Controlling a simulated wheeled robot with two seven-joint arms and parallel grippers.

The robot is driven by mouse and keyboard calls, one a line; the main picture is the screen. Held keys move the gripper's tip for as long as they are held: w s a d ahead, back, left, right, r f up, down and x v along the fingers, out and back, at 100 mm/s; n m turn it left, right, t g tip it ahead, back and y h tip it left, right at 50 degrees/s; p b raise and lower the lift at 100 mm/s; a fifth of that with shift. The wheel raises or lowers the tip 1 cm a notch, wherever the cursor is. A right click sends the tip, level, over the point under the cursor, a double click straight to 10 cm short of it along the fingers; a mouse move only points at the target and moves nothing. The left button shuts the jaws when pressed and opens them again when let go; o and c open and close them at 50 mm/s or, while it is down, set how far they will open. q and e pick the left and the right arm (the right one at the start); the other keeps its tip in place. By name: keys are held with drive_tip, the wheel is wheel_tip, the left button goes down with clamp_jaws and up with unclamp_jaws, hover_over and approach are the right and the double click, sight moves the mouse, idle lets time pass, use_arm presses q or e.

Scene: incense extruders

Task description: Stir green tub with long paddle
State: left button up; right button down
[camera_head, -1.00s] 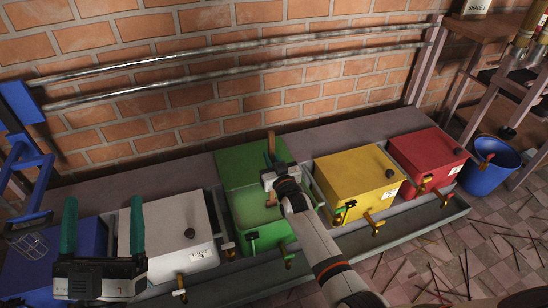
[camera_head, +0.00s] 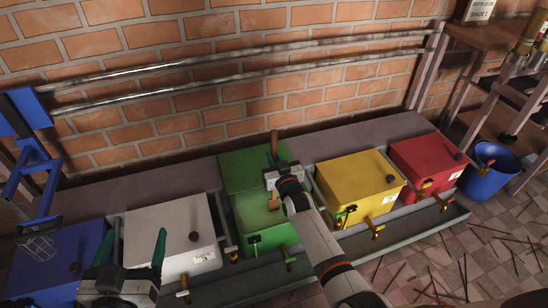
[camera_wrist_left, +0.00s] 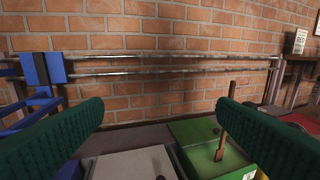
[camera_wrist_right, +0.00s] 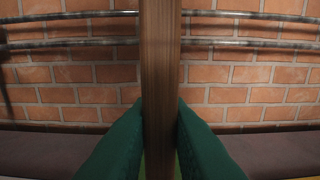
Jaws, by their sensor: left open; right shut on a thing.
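The green tub (camera_head: 262,238) stands in the middle of the row with its lid (camera_head: 245,170) behind the opening. My right gripper (camera_head: 274,166) is over the tub, shut on the upright wooden paddle (camera_head: 274,142). In the right wrist view the paddle shaft (camera_wrist_right: 160,80) stands between the green fingers; its lower end is hidden there. In the left wrist view a wooden piece (camera_wrist_left: 220,150) shows at the green tub (camera_wrist_left: 205,165). My left gripper (camera_head: 134,250) is open and empty above the front of the white tub, with green fingers apart.
A white tub (camera_head: 170,235) and a blue tub (camera_head: 75,265) stand to the left, yellow (camera_head: 355,180) and red (camera_head: 425,160) tubs to the right, with taps in front. Metal rails (camera_head: 240,72) run along the brick wall. A blue bucket (camera_head: 488,175) stands at the far right.

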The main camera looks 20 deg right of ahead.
sight(274, 131)
drive_tip(key=shift+r+p, duration=0.4)
drive_tip(key=shift+r, duration=0.2)
drive_tip(key=shift+r+p, duration=0.65)
drive_tip(key=shift+r, duration=0.2)
drive_tip(key=shift+r+p, duration=0.5)
drive_tip(key=shift+p, duration=0.15)
drive_tip(key=shift+r+p, duration=0.7)
use_arm(q)
drive_tip(key=s+a+f+g+y+p, duration=0.1)
drive_tip(key=s+a+f+g+y, duration=0.15)
drive_tip(key=s+f+g, duration=0.4)
drive_tip(key=s+a+f+g+y+p, duration=0.1)
drive_tip(key=s+a+f+g+p, duration=0.1)
drive_tip(key=s+a+f+g, duration=0.4)
use_arm(e)
wheel_tip(274, 131, up, 3)
drive_tip(key=shift+r, duration=0.3)
drive_tip(key=shift+r+p, duration=0.65)
drive_tip(key=shift+p, duration=0.15)
use_arm(q)
wheel_tip(274, 131, down, 8)
drive_tip(key=d+g, duration=0.1)
drive_tip(key=d, duration=0.2)
drive_tip(key=shift+s+f+n+g, duration=0.2)
drive_tip(key=shift+s+n+g, duration=0.1)
drive_tip(key=shift+n+g, duration=0.1)
use_arm(e)
drive_tip(key=shift+r, duration=0.2)
